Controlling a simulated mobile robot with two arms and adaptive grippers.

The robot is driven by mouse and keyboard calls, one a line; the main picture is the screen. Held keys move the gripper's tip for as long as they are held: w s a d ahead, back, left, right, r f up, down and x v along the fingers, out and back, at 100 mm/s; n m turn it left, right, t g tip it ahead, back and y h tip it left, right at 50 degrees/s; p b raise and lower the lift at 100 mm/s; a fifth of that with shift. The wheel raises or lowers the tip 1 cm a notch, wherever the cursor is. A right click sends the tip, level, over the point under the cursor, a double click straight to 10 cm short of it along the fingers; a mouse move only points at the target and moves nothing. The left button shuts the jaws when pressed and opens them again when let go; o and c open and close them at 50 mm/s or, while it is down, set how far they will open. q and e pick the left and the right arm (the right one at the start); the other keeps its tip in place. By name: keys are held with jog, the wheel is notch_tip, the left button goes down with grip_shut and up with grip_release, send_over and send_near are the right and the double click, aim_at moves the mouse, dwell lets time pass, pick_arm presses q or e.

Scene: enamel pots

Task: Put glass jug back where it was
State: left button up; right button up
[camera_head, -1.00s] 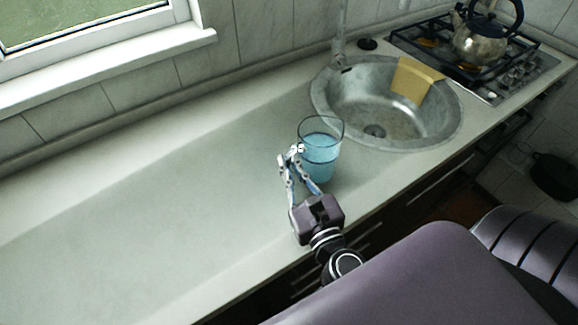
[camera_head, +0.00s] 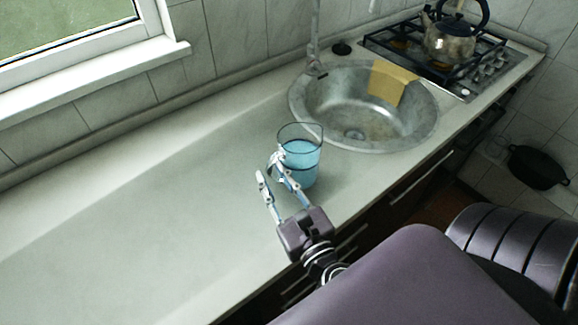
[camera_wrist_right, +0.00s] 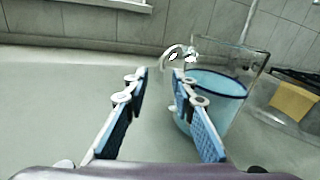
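The glass jug (camera_head: 303,167) holds light blue liquid and stands upright on the counter, left of the sink. A clear curved piece on its left side, which looks like its handle (camera_wrist_right: 181,54), rises near my right fingertips. My right gripper (camera_head: 270,178) is at the jug's near left side. Its two fingers are apart with nothing between them in the right wrist view (camera_wrist_right: 155,85). The right-hand finger overlaps the jug there; I cannot tell whether it touches the jug or handle. My left gripper is not in view.
The round metal sink (camera_head: 350,135) has a yellow cloth (camera_head: 391,82) over its rim. A kettle (camera_head: 450,42) stands on the gas stove (camera_head: 485,65) at the far right. The counter (camera_head: 130,220) left of the jug is clear.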

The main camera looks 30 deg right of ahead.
jog(key=s+b, duration=0.1)
jog(key=s, duration=0.1)
jog(key=s+b, duration=0.2)
jog(key=s, duration=0.1)
jog(key=s+a+b, duration=0.1)
jog(key=s, duration=0.1)
jog(key=shift+s+f, duration=0.15)
jog(key=shift+f, duration=0.15)
jog(key=shift+s+r, duration=0.2)
jog(key=shift+s, duration=0.35)
jog(key=shift+s+a+r, duration=0.15)
jog(key=shift+s, duration=0.75)
